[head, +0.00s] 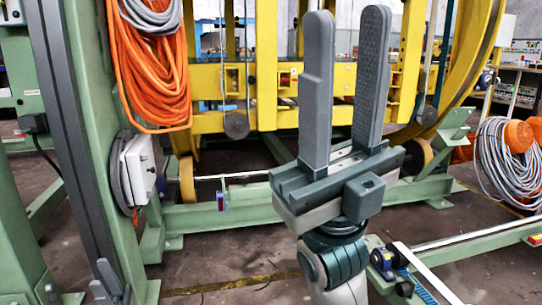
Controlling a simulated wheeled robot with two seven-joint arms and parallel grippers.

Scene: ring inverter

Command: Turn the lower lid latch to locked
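A small white box (138,168) is fixed to the side of the green post (97,120) in the left half of the head view. Its lid faces right and is seen at a steep angle. Small dark details show on it, but I cannot make out the lower latch or its position. My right gripper (347,20) stands upright right of the middle, apart from the box. Its two grey fingers are spread, with nothing between them.
An orange cable coil (150,75) hangs on the post above the box. A yellow ring frame (220,85) on green beams (240,213) stands behind. A grey cable coil (505,165) is at the right. Brown floor (225,265) lies open in front.

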